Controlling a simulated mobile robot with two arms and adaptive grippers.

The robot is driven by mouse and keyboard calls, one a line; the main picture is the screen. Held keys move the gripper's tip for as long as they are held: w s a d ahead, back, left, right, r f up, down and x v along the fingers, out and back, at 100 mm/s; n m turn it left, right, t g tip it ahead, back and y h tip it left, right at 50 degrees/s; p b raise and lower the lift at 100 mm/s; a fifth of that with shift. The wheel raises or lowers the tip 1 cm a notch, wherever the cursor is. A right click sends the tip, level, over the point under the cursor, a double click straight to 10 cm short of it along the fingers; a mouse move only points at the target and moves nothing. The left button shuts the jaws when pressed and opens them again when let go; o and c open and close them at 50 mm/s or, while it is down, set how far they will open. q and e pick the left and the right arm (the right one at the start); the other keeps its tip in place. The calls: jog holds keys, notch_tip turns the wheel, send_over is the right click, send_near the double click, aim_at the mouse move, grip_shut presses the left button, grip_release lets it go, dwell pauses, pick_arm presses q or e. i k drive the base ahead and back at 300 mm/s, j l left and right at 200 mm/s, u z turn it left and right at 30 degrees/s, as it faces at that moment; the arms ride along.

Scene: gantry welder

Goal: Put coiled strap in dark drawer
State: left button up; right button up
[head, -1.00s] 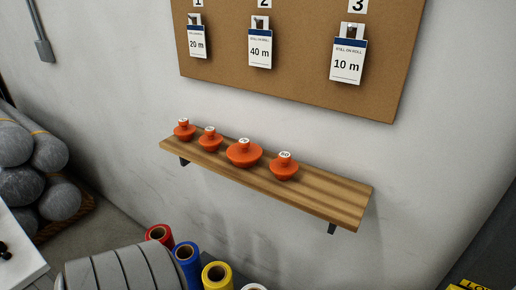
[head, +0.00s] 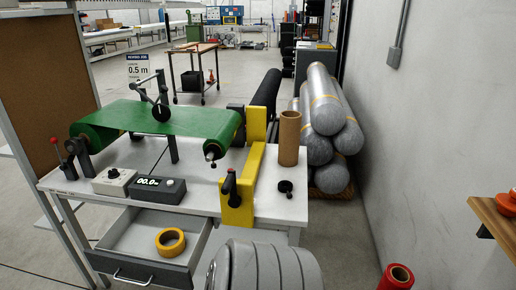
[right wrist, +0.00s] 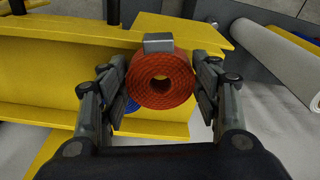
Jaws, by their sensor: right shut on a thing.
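The coiled strap (right wrist: 162,98), an orange-red textured roll with a hole in its middle and a grey buckle-like piece on top, shows in the right wrist view. My right gripper (right wrist: 163,66) is shut on it, with a finger at each side. In the head view a drawer with a dark front (head: 140,270) stands pulled out under the white table at the lower left. A yellow ring-shaped roll (head: 171,242) lies inside it. Neither of my grippers shows in the head view, and my left gripper is in no view.
The white table (head: 200,197) bears a green belt machine (head: 165,118), a meter (head: 158,188), a yellow bracket (head: 240,200) and a cardboard tube (head: 289,140). A ribbed grey object (head: 262,268) stands right of the drawer. Yellow beams (right wrist: 55,70) lie behind the strap in the right wrist view.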

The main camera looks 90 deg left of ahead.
aim_at(150, 234)
jog(key=k+u, duration=0.1)
jog(key=u, duration=0.35)
jog(key=k+j+u, duration=0.1)
jog(key=u, duration=0.3)
jog(key=k+j+u, duration=0.1)
jog(key=j+u, duration=0.15)
jog(key=u, duration=0.2)
jog(key=j+u, duration=0.15)
jog(key=u, duration=0.3)
jog(key=k+j+u, duration=0.1)
jog(key=j+u, duration=0.3)
jog(key=j, duration=0.55)
jog(key=j+u, duration=0.35)
jog(key=j, duration=0.55)
jog(key=i+j, duration=0.5)
jog(key=j, duration=0.1)
